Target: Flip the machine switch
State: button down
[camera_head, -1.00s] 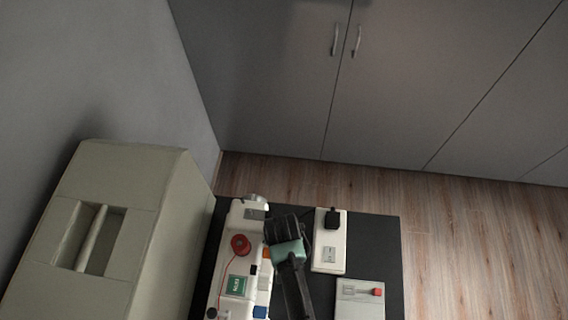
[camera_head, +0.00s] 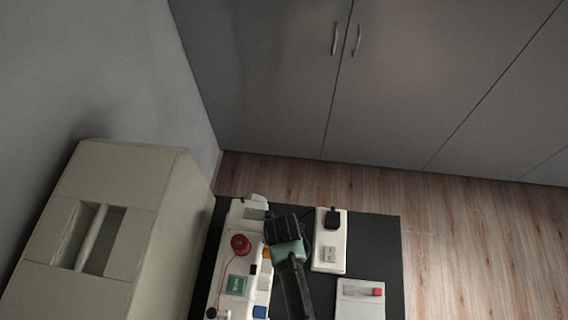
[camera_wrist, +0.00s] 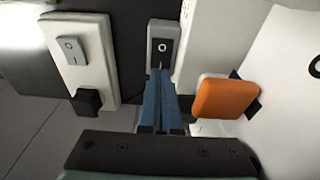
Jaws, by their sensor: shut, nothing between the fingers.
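The white sewing machine (camera_head: 227,285) stands on a dark mat, with a red spool and a green label on it. In the wrist view a small rocker switch (camera_wrist: 162,46), black with a light mark in a grey housing, sits at top centre beside a white body. My gripper (camera_wrist: 159,74) is shut and empty. Its blue fingertips overlap the lower end of this switch in the picture; I cannot tell whether they touch. In the head view my gripper (camera_head: 287,240) is over the machine's right side and hides its own fingertips.
A white power strip (camera_head: 323,265) with a black plug and a rocker switch lies to the right; it is also at left in the wrist view (camera_wrist: 91,60). An orange tab (camera_wrist: 225,97) is close right of my fingers. A panel with a red-ended lever (camera_head: 361,306) lies nearer.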

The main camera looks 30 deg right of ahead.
jog(key=shift+f+b, duration=0.55)
jog(key=shift+f, duration=0.15)
jog(key=shift+r, duration=0.15)
notch_tip(320, 180, up, 7)
jog(key=p, duration=0.7)
dwell(0.8)
